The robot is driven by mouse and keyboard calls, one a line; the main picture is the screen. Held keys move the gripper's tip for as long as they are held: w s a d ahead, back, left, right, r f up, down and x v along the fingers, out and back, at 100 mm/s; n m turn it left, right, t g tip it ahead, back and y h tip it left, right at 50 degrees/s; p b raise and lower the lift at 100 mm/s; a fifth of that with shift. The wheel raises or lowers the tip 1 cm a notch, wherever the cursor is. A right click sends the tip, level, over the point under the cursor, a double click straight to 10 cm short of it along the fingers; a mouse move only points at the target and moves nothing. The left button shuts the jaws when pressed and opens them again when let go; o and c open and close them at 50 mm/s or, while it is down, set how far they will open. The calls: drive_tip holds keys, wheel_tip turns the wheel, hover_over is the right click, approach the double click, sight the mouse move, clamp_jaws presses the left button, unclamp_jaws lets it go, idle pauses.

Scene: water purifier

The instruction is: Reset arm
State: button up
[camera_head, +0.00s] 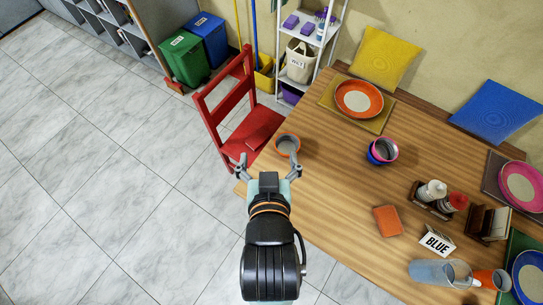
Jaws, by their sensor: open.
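My gripper (269,160) is open, its two fingers spread wide over the near left corner of the wooden table (330,190). An orange cup (287,136) with a grey inside stands at the table's left end, just beyond the right finger. The right fingertip overlaps the cup's near side in the picture; I cannot tell whether they touch. Nothing shows held between the fingers. My arm comes up from the bottom of the view and hides part of the table's left edge.
A red chair (232,112) stands left of the table. The tiled floor (100,190) at left is clear.

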wheel_tip(320, 180, up, 30)
drive_tip(key=p, duration=3)
drive_tip(key=shift+d, duration=0.15)
drive_tip(key=shift+r, duration=0.1)
